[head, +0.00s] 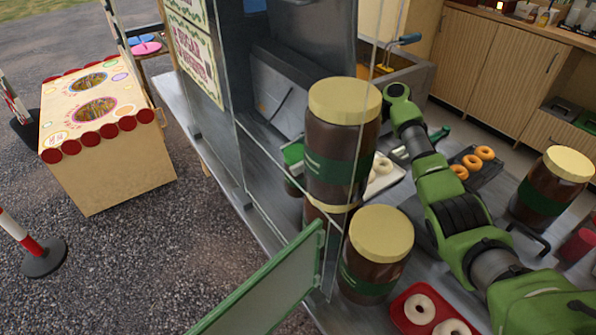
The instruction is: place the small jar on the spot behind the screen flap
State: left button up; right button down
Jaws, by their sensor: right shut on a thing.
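My right arm reaches in from the lower right, and its gripper (401,152) is at the back of the counter, partly hidden behind a tall jar. It is shut; its fingertips and grip are hard to make out. A small dark item with green on it (293,168), apparently the small jar, shows left of the tall jar; its contact with the fingers is hidden. A green-edged panel (262,295), seemingly the screen flap, stands tilted at the front. The spot behind it cannot be seen. My left gripper is not in view.
A tall brown jar (343,150) with a cream lid appears stacked on another. More big jars stand in front (376,262) and at right (548,190). Trays of doughnuts are red (400,318), dark (484,177) and pale (388,183). Glass (235,150) borders the counter's left side.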

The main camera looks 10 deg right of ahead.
aim_at(286, 183)
notch_tip(286, 183, down, 6)
jog(key=shift+w+f+p, duration=0.1)
jog(key=shift+f+p, duration=0.05)
jog(key=shift+p, duration=0.15)
jog(key=shift+f, duration=0.15)
jog(key=c, duration=1.5)
grip_release()
